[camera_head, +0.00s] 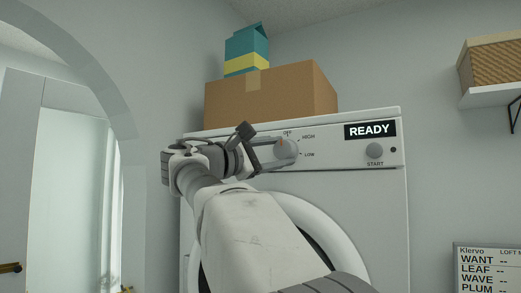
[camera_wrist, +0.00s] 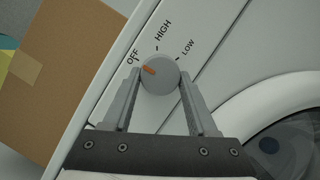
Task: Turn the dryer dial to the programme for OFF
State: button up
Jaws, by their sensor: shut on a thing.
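The dryer dial (camera_head: 290,150) is a round grey knob with an orange pointer mark, on the white dryer's (camera_head: 389,163) front panel. Labels OFF, HIGH and LOW stand around it. In the wrist view the dial (camera_wrist: 162,82) has its orange mark (camera_wrist: 150,69) turned toward the OFF label (camera_wrist: 133,58). In the head view the mark lies at the dial's upper left, a little left of OFF. My gripper (camera_head: 282,153) is shut on the dial, with one finger on each side. In the wrist view my gripper's fingers (camera_wrist: 159,76) flank the knob.
A START button (camera_head: 375,150) and a READY display (camera_head: 370,130) are on the panel's right. A cardboard box (camera_head: 270,95) with a teal carton (camera_head: 246,50) on it stands on the dryer. The round door (camera_head: 345,235) is below. A basket (camera_head: 490,65) sits on a wall shelf at right.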

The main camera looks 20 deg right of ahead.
jog(key=shift+m, duration=0.4)
jog(key=o, duration=1.4)
jog(key=shift+a, duration=0.15)
jog(key=v, duration=0.8)
jog(key=b+v, duration=0.1)
jog(key=v, duration=0.8)
jog(key=shift+a+r+b, duration=0.1)
jog(key=shift+r+b, duration=0.1)
jog(key=shift+b, duration=0.1)
